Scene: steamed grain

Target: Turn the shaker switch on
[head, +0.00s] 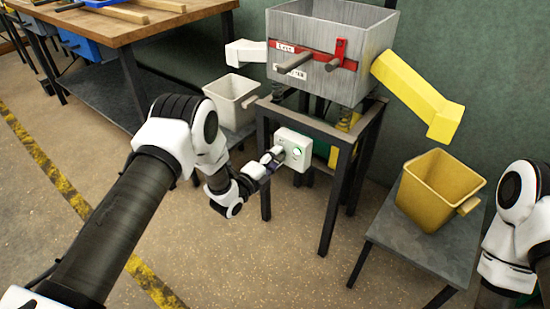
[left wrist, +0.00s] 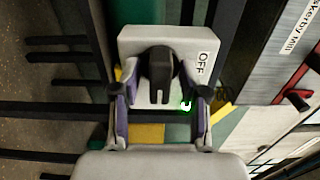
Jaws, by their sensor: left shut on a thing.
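The shaker switch is a pale box (head: 292,148) on the front of the dark metal stand in the head view. The left wrist view shows its black knob (left wrist: 160,72) on the pale face, with an "OFF" label (left wrist: 202,64) beside it and a green light (left wrist: 186,105) glowing. My left gripper (head: 272,159) is at the switch's front. In the left wrist view its fingers (left wrist: 160,105) lie on either side of the knob, closed on the switch; the exact contact is hard to see. My right gripper is outside the views.
The grey shaker hopper (head: 330,45) sits on springs above the stand, with a yellow chute (head: 415,95) and a white chute (head: 246,53). A cream bin (head: 231,98) stands left; a yellow bin (head: 438,190) stands on a low table (head: 415,250). A workbench (head: 120,28) is at upper left.

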